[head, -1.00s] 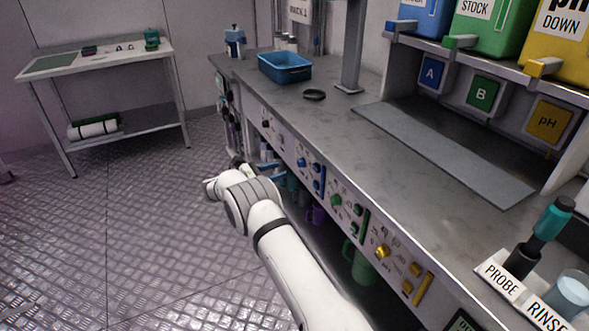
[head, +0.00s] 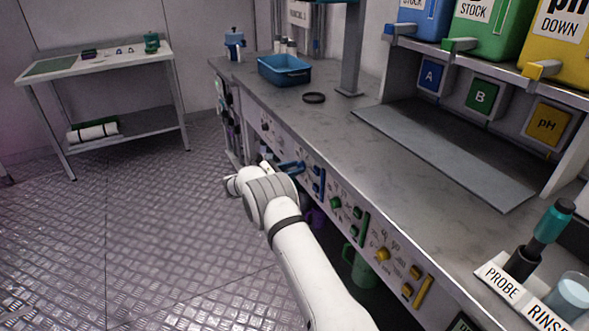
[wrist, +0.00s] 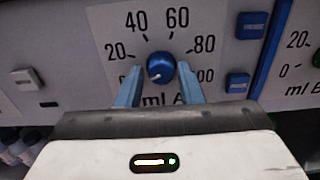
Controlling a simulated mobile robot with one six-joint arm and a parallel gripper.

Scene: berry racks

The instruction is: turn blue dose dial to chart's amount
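The blue dose dial (wrist: 161,69) sits on the front panel, with a scale around it marked 20, 40, 60, 80 and 100 and the label "ml A". Its white pointer mark is at the lower left, toward the 0 end. My gripper (wrist: 160,90) is open, with one blue finger to the left of the dial and one to the right, both apart from it or just short of it. In the head view my gripper (head: 290,167) is at the panel, and the dial is hidden there. I cannot read a chart in these frames.
Two blue buttons (wrist: 251,25) are right of the dial. A grey switch (wrist: 25,79) is to the left. Green knobs (head: 336,203) and yellow knobs (head: 382,254) continue along the panel. A blue tray (head: 285,71) stands on the bench above. The floor at left is clear.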

